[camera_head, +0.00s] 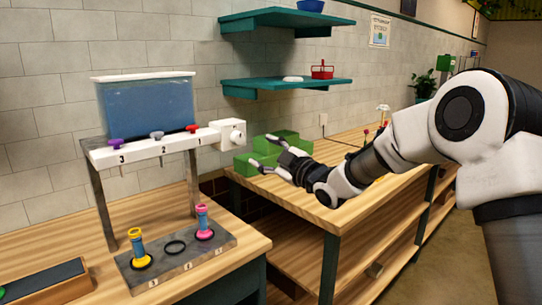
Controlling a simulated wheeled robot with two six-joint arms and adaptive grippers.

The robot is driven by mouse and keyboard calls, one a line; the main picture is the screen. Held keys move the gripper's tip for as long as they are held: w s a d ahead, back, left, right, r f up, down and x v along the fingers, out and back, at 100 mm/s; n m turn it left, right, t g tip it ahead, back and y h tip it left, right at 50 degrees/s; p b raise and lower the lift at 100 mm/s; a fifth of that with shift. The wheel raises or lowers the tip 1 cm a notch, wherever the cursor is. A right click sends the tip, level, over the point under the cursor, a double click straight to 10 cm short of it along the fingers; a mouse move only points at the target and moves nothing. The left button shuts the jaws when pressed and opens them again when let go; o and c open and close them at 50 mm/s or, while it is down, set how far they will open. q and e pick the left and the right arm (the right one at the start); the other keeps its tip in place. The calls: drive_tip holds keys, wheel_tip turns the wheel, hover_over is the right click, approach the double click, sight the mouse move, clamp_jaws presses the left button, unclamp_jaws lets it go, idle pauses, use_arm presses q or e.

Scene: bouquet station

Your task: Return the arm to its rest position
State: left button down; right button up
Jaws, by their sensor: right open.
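My right arm comes in from the right edge and reaches left over the wooden counter. My right gripper (262,152) is open, its two fingers spread and pointing left. Nothing shows between the fingers. It is in front of the green blocks (290,141); I cannot tell whether it touches them. My left gripper is not in view.
A water tank (147,108) with numbered taps stands at left. Below it a grey base (180,263) bears a yellow-and-blue vase (137,248), a black ring (175,248) and a pink-and-blue vase (203,222). Teal shelves (285,85) hang behind. Flowers (383,112) stand behind my arm.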

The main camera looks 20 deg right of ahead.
drive_tip(key=v, duration=0.2)
drive_tip(key=shift+s+d+f, duration=0.1)
drive_tip(key=shift+s, duration=0.15)
wheel_tip(320, 180, down, 14)
drive_tip(key=a+g, duration=0.2)
drive_tip(key=g, duration=0.1)
drive_tip(key=s+a+f+m+g+h, duration=0.1)
drive_tip(key=s+a+f+m+g, duration=0.15)
drive_tip(key=s+f, duration=0.75)
drive_tip(key=s+a+f+m+g+h, duration=0.1)
drive_tip(key=s+f+g, duration=0.15)
drive_tip(key=f, duration=1.55)
drive_tip(key=s+f+m+g+h, duration=0.1)
drive_tip(key=s+f+m+g, duration=0.15)
drive_tip(key=s+f, duration=0.5)
drive_tip(key=s+f+m+g+h, duration=0.1)
drive_tip(key=s+f+g, duration=0.35)
drive_tip(key=s, duration=0.65)
drive_tip(key=s+d+m+g+h, duration=0.2)
drive_tip(key=s+m, duration=0.4)
drive_tip(key=s, duration=0.7)
drive_tip(key=shift+s+d+f+m+g+h, duration=0.3)
drive_tip(key=shift+d+f+g, duration=0.05)
drive_tip(key=shift+d+g, duration=0.2)
